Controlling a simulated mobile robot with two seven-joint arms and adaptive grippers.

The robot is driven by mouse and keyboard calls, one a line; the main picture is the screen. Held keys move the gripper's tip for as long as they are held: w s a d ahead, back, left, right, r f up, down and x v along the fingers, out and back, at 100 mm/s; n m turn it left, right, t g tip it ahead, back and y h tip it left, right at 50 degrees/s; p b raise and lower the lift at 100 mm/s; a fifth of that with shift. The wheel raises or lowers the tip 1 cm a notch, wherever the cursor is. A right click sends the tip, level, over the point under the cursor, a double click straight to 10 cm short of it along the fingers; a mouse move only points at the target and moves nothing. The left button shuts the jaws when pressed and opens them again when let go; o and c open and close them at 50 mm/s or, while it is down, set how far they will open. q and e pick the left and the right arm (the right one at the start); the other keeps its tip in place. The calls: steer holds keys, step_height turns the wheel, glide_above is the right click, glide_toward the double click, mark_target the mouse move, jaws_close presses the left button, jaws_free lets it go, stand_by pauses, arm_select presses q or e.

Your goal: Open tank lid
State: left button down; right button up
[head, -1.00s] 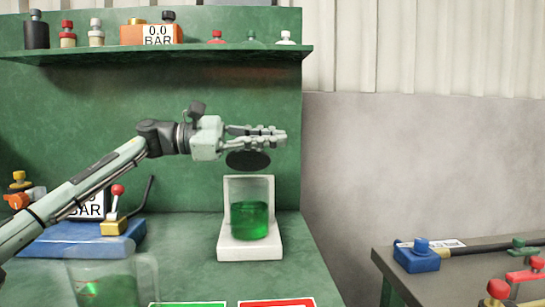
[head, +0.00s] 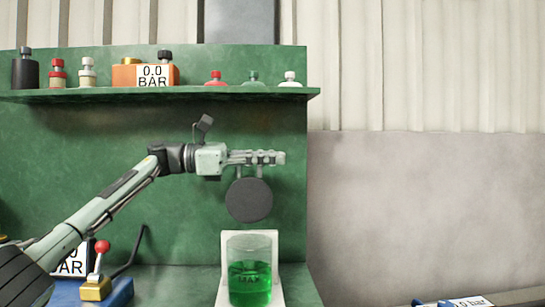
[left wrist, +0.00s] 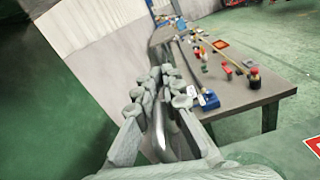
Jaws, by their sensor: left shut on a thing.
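The tank (head: 249,285) is a clear round vessel with green liquid and a MAX mark, open at the top on a white stand (head: 223,290). A dark grey round lid (head: 249,202) hangs clear above it, tilted so its flat face shows in the head view. My left gripper (head: 272,158) is shut on the lid, above the tank. In the left wrist view, the left gripper (left wrist: 165,88) has a grey curved piece between its fingers; I cannot tell which part of the lid it is. My right gripper is not in view.
A green shelf (head: 210,94) with bottles and an orange gauge box (head: 145,75) runs behind and above the gripper. A red-knobbed lever (head: 101,247) stands at lower left. The wrist view shows a grey side table (left wrist: 232,92) with small parts.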

arm_select(q)
steer(key=shift+w+f+n, duration=0.25)
steer(key=shift+w+n, duration=0.1)
steer(key=shift+w, duration=0.15)
steer(key=shift+w+f+n, duration=0.2)
steer(key=shift+w+n, duration=0.15)
steer(key=shift+w, duration=0.1)
steer(key=c, duration=1.6)
jaws_free()
steer(key=shift+w, duration=0.2)
steer(key=a, duration=1.2)
steer(key=shift+s+r, duration=0.15)
